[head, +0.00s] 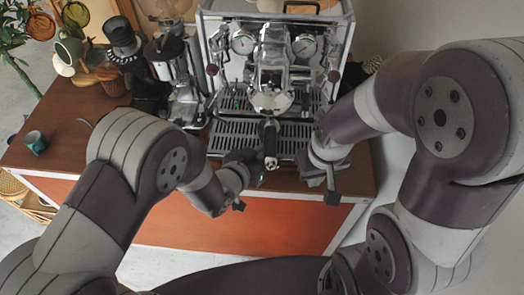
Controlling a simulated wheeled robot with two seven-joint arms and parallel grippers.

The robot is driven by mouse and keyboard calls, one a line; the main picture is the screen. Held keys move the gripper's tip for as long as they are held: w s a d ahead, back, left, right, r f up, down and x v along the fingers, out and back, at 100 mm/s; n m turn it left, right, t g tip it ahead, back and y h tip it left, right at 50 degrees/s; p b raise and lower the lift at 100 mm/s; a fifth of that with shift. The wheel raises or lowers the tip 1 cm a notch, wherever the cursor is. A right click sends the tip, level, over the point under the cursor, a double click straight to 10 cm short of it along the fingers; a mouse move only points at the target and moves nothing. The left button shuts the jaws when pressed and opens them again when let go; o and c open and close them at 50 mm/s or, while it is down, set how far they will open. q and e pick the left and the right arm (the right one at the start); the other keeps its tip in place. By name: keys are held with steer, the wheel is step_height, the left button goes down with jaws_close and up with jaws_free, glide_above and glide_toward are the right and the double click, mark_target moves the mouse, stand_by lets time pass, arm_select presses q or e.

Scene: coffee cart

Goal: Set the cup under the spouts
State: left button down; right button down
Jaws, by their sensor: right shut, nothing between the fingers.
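A small teal cup (35,142) stands near the left edge of the wooden cart top, apart from both grippers. The chrome espresso machine (225,65) stands at the back centre, with its group head in the middle and the slatted drip tray (228,138) below. A black handle (269,132) sticks out toward me from under the group head; the spouts cannot be made out. My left gripper (241,164) is in front of the tray, left of the handle; its fingers are too unclear to read. My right gripper (320,172) is shut and empty at the tray's front right.
A chrome grinder (178,75) stands left of the machine, with a dark canister-like object (125,40) beside it. The cart top between the teal cup and my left arm is mostly clear.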

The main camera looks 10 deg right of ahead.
arm_select(q)
steer(key=shift+w+d, duration=0.1)
steer(key=shift+w, duration=0.05)
steer(key=c, duration=1.1)
jaws_free()
steer(key=shift+c, duration=0.2)
steer(key=b+v, duration=0.1)
steer(key=v, duration=1.1)
steer(key=shift+s+a, duration=0.25)
steer(key=shift+s, duration=0.05)
steer(key=shift+r, duration=0.1)
